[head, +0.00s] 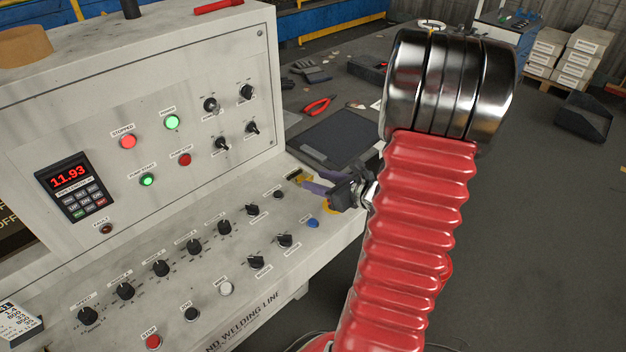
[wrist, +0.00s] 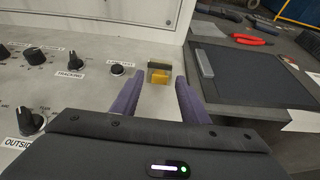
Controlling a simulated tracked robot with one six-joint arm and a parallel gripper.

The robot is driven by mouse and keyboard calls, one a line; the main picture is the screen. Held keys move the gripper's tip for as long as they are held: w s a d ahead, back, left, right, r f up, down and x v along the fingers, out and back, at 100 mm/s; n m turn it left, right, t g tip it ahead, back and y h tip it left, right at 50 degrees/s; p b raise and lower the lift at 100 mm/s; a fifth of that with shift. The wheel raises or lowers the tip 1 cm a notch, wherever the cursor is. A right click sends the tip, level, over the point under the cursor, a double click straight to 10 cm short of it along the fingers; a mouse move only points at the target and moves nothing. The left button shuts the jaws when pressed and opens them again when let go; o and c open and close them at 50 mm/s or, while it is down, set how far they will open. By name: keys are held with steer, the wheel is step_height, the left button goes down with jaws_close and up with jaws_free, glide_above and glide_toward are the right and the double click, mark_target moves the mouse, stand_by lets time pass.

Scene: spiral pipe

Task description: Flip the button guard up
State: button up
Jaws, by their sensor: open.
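The button guard (wrist: 159,77) is a small amber-yellow piece at the right end of the console's sloped panel. A dark olive piece (wrist: 160,65) sits just behind it in the wrist view. I cannot clearly tell how far the guard is tilted, and the button is not distinctly visible. My gripper (wrist: 156,84) is open, with purple fingers to the left and right of the guard in the wrist view. I cannot tell if either finger touches it. In the head view my gripper (head: 318,188) is at the panel's right end, partly covering that area.
The console panel (head: 75,300) carries several black knobs and a blue button (head: 313,223) near the gripper. Its upright face (head: 60,120) rises behind. A dark mat (wrist: 245,72) lies on a bench beyond, with red pliers (head: 319,105) nearby. Open floor lies right.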

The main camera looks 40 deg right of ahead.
mark_target(302, 177)
steer(key=shift+x, duration=1.2)
steer(key=shift+c, duration=0.2)
jaws_close()
